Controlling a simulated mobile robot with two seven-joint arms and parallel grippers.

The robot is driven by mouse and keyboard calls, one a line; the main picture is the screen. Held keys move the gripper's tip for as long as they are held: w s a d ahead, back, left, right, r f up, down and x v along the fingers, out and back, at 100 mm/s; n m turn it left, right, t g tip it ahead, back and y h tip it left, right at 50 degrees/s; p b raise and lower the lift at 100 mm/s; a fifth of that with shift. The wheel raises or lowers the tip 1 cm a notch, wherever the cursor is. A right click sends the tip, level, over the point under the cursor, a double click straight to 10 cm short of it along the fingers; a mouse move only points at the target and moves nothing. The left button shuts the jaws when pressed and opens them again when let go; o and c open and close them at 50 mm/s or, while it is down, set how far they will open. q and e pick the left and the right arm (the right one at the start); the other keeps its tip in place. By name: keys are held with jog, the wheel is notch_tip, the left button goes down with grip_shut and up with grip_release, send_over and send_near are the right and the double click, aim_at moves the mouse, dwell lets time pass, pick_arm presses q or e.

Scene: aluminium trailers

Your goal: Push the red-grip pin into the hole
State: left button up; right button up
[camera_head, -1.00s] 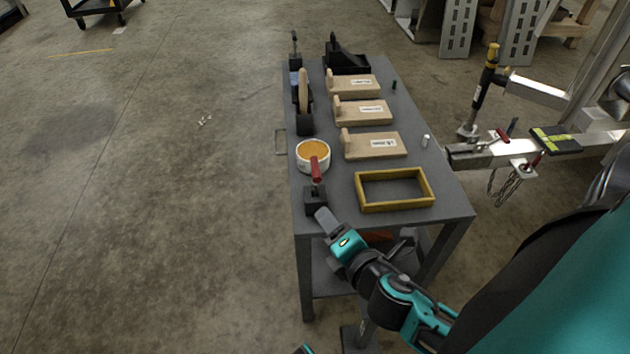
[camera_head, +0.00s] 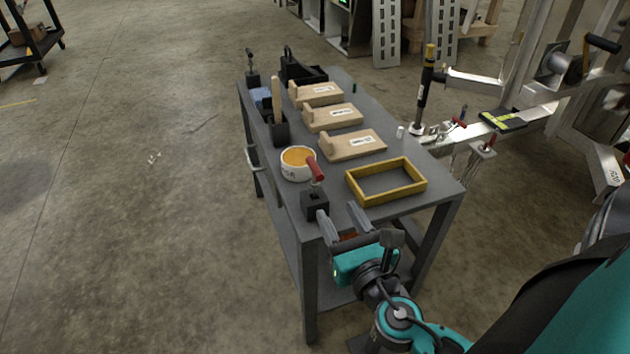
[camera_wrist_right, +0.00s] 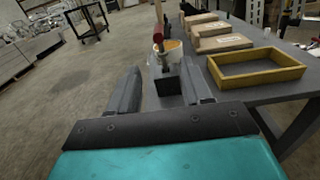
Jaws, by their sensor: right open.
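The red-grip pin (camera_head: 316,170) stands upright, slightly tilted, in a small black block (camera_head: 314,204) at the near left corner of the grey table. In the right wrist view the red grip (camera_wrist_right: 158,38) shows above the block (camera_wrist_right: 166,83), which appears between the fingers. My right gripper (camera_head: 337,208) is open and empty at the table's near edge, its fingers pointing toward the block. No contact with the pin shows. Smaller red-handled parts (camera_head: 458,123) sit on the aluminium trailer at the right. I cannot make out the hole. My left gripper is not in view.
A white tub with orange contents (camera_head: 297,163) stands just behind the pin. A yellow frame (camera_head: 421,184) lies to its right. Several wooden blocks (camera_head: 352,144) and black holders fill the far part of the table (camera_head: 425,203).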

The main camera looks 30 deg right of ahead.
aim_at(315, 171)
jog(key=shift+r+p+x, duration=0.15)
jog(key=shift+p+x, duration=0.25)
jog(key=shift+x, duration=2.8)
jog(key=shift+r+p+x, duration=0.15)
jog(key=shift+p+x, duration=0.25)
jog(key=shift+x, duration=2.85)
jog(key=shift+a, duration=0.1)
jog(key=shift+c, duration=0.4)
grip_shut()
